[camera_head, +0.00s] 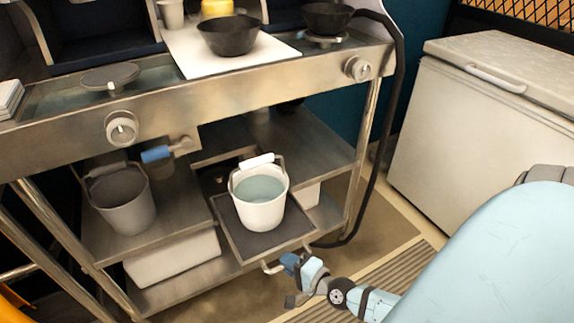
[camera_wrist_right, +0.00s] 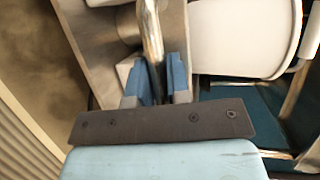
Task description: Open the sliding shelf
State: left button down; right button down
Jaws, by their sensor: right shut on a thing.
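The sliding shelf (camera_head: 238,238) is a dark flat panel in the cart's lower level, with a white bucket of bluish water (camera_head: 260,200) standing on it. Its metal handle (camera_head: 270,268) is at the front edge, and the handle bar also shows in the right wrist view (camera_wrist_right: 151,40). My right gripper (camera_head: 290,263) is shut on the handle, with its blue fingers (camera_wrist_right: 160,82) on both sides of the bar. Part of the handle is hidden by the fingers. My left gripper is not in view.
A grey bucket (camera_head: 124,200) stands on the lower level at left. A blue-handled valve (camera_head: 157,153) sticks out above it. A black hose (camera_head: 388,130) runs down the cart's right side. A white chest freezer (camera_head: 470,130) stands at right. Floor in front of the shelf is clear.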

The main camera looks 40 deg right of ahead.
jog(key=c, duration=1.1)
grip_release()
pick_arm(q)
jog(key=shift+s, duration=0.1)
pick_arm(e)
jog(key=shift+s+d, duration=0.1)
jog(key=shift+s, duration=0.2)
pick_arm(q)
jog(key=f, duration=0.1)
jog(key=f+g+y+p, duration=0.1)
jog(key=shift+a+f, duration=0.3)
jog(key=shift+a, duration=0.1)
pick_arm(e)
jog(key=v, duration=0.7)
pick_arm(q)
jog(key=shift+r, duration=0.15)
pick_arm(e)
jog(key=shift+w+r, duration=0.1)
